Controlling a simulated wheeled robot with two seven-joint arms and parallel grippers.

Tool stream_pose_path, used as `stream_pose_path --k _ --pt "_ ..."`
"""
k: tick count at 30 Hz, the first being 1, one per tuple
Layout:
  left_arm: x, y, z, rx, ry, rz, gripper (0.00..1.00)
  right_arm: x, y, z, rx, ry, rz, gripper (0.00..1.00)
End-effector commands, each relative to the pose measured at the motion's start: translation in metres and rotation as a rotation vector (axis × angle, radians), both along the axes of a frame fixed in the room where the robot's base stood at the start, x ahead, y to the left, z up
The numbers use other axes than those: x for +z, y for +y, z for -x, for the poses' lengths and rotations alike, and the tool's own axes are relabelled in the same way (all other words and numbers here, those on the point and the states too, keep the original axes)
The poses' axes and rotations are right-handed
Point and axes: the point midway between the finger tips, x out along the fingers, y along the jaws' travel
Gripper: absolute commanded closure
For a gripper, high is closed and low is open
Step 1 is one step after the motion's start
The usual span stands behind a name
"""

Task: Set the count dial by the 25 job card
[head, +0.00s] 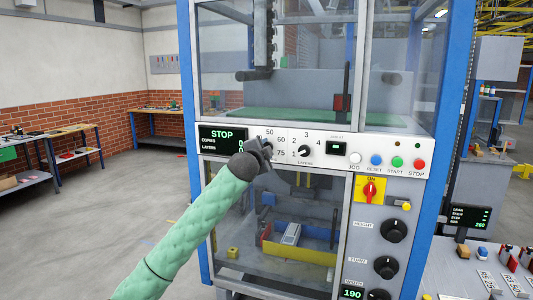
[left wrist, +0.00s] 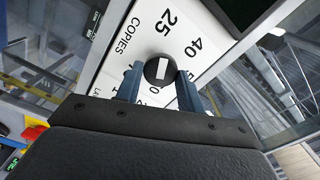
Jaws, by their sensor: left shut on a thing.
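The count dial (left wrist: 160,70), a round black knob with a white bar, shows in the left wrist view on a white panel marked COPIES, with 25 and 40 beside it. The bar lies roughly in line with the 25, though I cannot tell which end is the pointer. My left gripper (left wrist: 158,82) is shut on the dial, one finger on each side. In the head view my left gripper (head: 262,148) covers most of the dial. The display (head: 222,140) reads STOP, with copies and layers both apparently 0. No 25 job card is readable. My right gripper is not in view.
The layers dial (head: 304,151) sits close to the right of my gripper. Further right are the coloured buttons (head: 397,162) and a red ON switch (head: 370,190). A side table (head: 480,270) with cards stands at lower right. Open floor lies to the left.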

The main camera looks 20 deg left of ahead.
Motion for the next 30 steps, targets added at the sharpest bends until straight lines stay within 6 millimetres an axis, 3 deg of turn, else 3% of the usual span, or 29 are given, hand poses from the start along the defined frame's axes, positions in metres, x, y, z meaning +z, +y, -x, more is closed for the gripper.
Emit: stream_pose_path --k 9,24,25,27,30 --pt "-0.0041 0.0006 -0.0004 0.002 0.01 0.1 0.85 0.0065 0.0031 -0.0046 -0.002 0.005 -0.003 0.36" --pt "-0.0037 -0.0001 -0.0004 0.001 0.01 0.114 0.85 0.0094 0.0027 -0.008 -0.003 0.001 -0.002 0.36" --pt "-0.0037 -0.0001 -0.0004 0.001 0.01 0.114 0.56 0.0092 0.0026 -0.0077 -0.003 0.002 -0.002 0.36" --pt "-0.0034 -0.0002 -0.0003 0.0 0.009 0.114 0.42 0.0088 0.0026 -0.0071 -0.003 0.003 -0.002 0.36" --pt "-0.0024 -0.0002 -0.0002 0.001 0.007 0.114 0.41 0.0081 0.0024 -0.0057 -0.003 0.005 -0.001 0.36"
